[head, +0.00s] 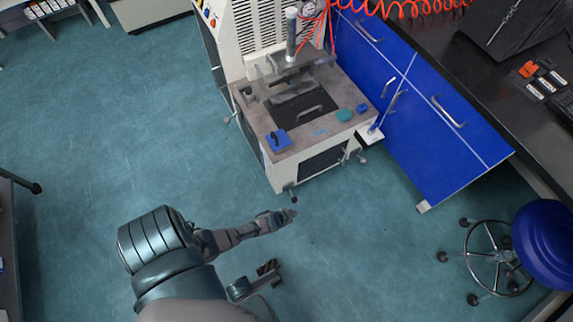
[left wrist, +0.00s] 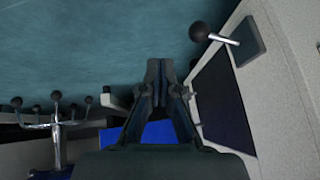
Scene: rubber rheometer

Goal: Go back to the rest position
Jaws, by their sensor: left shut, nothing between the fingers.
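My left gripper (head: 284,217) reaches out from the lower left in the head view, over the open floor in front of the machine. Its fingers are together and empty. In the left wrist view the fingers (left wrist: 160,75) point at the teal floor with nothing between them. The rheometer machine (head: 290,100), a pale cabinet with a grey top, stands beyond the fingertips, apart from them in the head view. My right gripper cannot be made out in either view.
Blue cabinets (head: 425,125) under a dark worktop (head: 470,60) stand right of the machine. A blue wheeled stool (head: 545,240) is at the lower right. A table edge (head: 18,180) shows at the left. The floor (head: 110,120) at upper left is clear.

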